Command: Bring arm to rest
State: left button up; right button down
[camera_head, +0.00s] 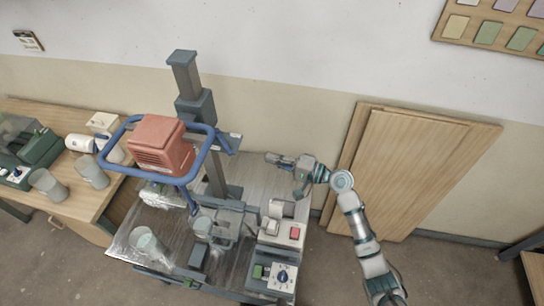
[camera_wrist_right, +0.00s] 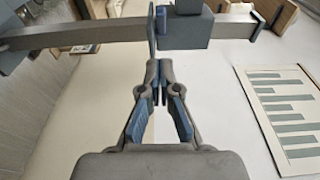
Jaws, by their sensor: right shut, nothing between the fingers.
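My right arm (camera_head: 358,222) reaches up from the lower right in the head view. Its gripper (camera_head: 270,157) points left, over the back right of the metal-topped bench (camera_head: 255,172), to the right of the grey column (camera_head: 190,82). In the right wrist view the gripper (camera_wrist_right: 159,92) is shut, its fingertips together with nothing between them. A grey beam with a block (camera_wrist_right: 183,30) lies beyond the fingertips there; I cannot tell the gap. My left arm and gripper are not in view.
A red motor housing (camera_head: 160,145) in a blue frame (camera_head: 203,158) hangs on the column. Buckets (camera_head: 146,242) and a switch box (camera_head: 281,232) stand on the bench. Wooden boards (camera_head: 410,170) lean on the wall behind my arm.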

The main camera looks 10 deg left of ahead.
jog(key=s+d+f+n+h, duration=0.2)
jog(key=s+d+f+h, duration=0.3)
jog(key=s+f, duration=0.45)
jog(key=s+d+f+n+h, duration=0.2)
jog(key=s+d+f+h, duration=0.3)
jog(key=f, duration=0.8)
jog(key=s+d+f+n+g+h, duration=0.1)
jog(key=s+d+f+h, duration=0.25)
jog(key=s+d, duration=0.5)
jog(key=s+d+f+h, duration=0.2)
jog(key=s+d+h, duration=0.2)
jog(key=s+d, duration=0.4)
notch_tip(320, 180, down, 31)
jog(key=s+g+b, duration=0.2)
jog(key=s, duration=0.1)
pick_arm(q)
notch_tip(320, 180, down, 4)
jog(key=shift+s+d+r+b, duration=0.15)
jog(key=shift+b, duration=0.7)
pick_arm(e)
jog(key=s+d+f+g, duration=0.1)
jog(key=s+d+f, duration=0.2)
jog(key=s+f, duration=1.2)
jog(key=shift+s+n, duration=0.4)
jog(key=shift+s, duration=0.15)
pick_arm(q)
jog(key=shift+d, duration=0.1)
pick_arm(e)
jog(key=shift+d, duration=0.15)
